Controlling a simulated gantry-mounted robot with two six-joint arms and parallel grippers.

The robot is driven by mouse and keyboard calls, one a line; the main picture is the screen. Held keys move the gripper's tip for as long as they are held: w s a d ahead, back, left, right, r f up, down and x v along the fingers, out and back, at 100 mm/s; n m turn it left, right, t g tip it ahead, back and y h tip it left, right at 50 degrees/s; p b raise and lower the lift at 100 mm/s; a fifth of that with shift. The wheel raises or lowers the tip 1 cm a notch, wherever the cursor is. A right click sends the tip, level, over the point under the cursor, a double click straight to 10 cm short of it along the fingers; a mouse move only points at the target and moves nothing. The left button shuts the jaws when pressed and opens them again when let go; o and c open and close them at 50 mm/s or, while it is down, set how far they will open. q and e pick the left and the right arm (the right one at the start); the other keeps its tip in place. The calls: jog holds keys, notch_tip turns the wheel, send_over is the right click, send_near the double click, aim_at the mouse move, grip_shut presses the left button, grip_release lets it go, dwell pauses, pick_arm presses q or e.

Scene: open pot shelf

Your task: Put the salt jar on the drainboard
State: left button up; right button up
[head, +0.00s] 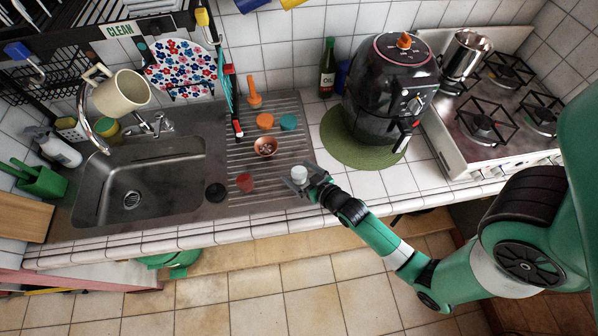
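The white jar (298,173), which I take to be the salt jar, is at the front right corner of the ridged metal drainboard (279,160). My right gripper (300,181) reaches in from the right, with its fingers around the jar. I cannot tell whether the fingers press on the jar or stand slightly apart from it. The jar looks upright. Its base is hidden, so I cannot tell whether it touches the drainboard. My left gripper is not in view.
A black air fryer (388,92) stands on a green mat (345,150) to the right.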

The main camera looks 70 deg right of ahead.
jog(key=shift+r, duration=0.15)
jog(key=p+v, duration=0.1)
jog(key=v, duration=1.1)
